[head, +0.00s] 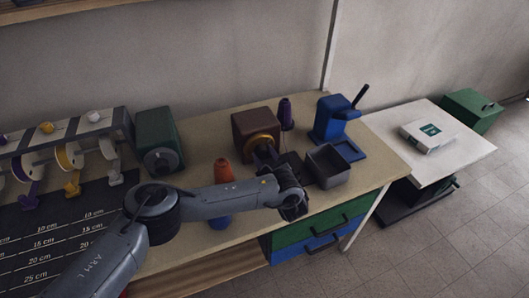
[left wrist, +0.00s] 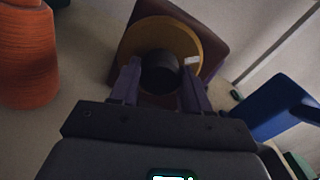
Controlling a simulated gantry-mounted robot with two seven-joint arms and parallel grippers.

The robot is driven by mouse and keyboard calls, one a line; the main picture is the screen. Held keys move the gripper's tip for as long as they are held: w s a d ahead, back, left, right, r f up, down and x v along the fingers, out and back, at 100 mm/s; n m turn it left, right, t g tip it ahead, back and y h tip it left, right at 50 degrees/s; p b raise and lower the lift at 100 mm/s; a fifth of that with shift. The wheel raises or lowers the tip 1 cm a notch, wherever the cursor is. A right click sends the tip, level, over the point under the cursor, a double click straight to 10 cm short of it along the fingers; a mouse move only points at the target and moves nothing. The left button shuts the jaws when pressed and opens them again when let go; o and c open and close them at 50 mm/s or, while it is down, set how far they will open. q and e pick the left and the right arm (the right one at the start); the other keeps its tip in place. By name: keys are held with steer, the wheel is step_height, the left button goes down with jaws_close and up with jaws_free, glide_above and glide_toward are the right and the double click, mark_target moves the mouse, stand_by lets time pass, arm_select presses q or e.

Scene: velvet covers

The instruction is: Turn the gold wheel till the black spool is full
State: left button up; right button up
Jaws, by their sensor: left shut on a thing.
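The gold wheel (head: 262,141) sits on the front of a brown box (head: 250,122). In the left wrist view the gold wheel (left wrist: 183,38) faces me, with a dark round knob (left wrist: 160,72) at its centre and a small pale mark near its right edge. My left gripper (head: 268,156) is at the wheel, and its two fingers (left wrist: 160,85) are shut on the knob from both sides. A dark purple cone (head: 286,112) stands just right of the brown box. I cannot tell which thing is the black spool or how full it is.
An orange cone (head: 223,170) and a blue one (head: 220,221) stand near my left arm. A green box (head: 159,140) is left, a blue device with a lever (head: 333,118) right. A dark open tray (head: 328,166) is beside my gripper. A white side table (head: 450,160) stands further right.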

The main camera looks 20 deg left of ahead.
arm_select(q)
steer(key=m+p, duration=0.2)
steer(key=m, duration=0.3)
steer(key=shift+m, duration=0.3)
steer(key=m+p, duration=0.2)
steer(key=m, duration=0.8)
steer(key=shift+p, duration=0.35)
steer(key=m, duration=0.5)
steer(key=shift+m, duration=0.3)
steer(key=o, duration=1.1)
steer(key=shift+c, duration=0.2)
